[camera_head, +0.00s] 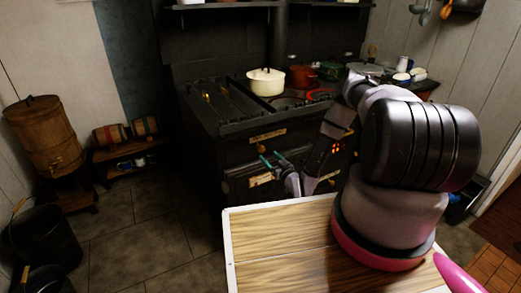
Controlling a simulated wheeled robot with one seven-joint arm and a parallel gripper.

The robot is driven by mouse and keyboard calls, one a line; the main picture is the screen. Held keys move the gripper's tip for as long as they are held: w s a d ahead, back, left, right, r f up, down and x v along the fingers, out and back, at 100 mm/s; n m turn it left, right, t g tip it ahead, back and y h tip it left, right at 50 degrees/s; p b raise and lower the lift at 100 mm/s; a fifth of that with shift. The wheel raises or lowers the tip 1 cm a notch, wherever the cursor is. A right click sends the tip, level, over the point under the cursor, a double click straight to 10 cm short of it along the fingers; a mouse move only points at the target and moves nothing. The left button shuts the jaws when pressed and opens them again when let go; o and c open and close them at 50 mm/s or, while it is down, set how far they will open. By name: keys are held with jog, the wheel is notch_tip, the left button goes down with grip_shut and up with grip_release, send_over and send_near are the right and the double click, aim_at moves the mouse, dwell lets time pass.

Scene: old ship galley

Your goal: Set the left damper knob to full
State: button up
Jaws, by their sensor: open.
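The black cast-iron stove (215,125) stands ahead of me against the back wall. On its front is a pale label plate (267,136), with a small brass-coloured knob (261,149) just below it. I cannot tell the knob's setting at this size. My arm hides much of the stove's right front, including any knob there.
A cream pot (266,82) and a red pot (300,76) stand on the stove top. A wooden barrel (45,135) stands at the left wall, with a dark bucket (42,235) in front. Small kegs (109,134) sit on a low rack. The floor left of the stove is clear.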

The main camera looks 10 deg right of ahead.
aim_at(263, 150)
jog(key=x, duration=0.8)
jog(key=shift+w, duration=0.1)
grip_shut()
jog(key=shift+d, duration=0.1)
dwell(1.1)
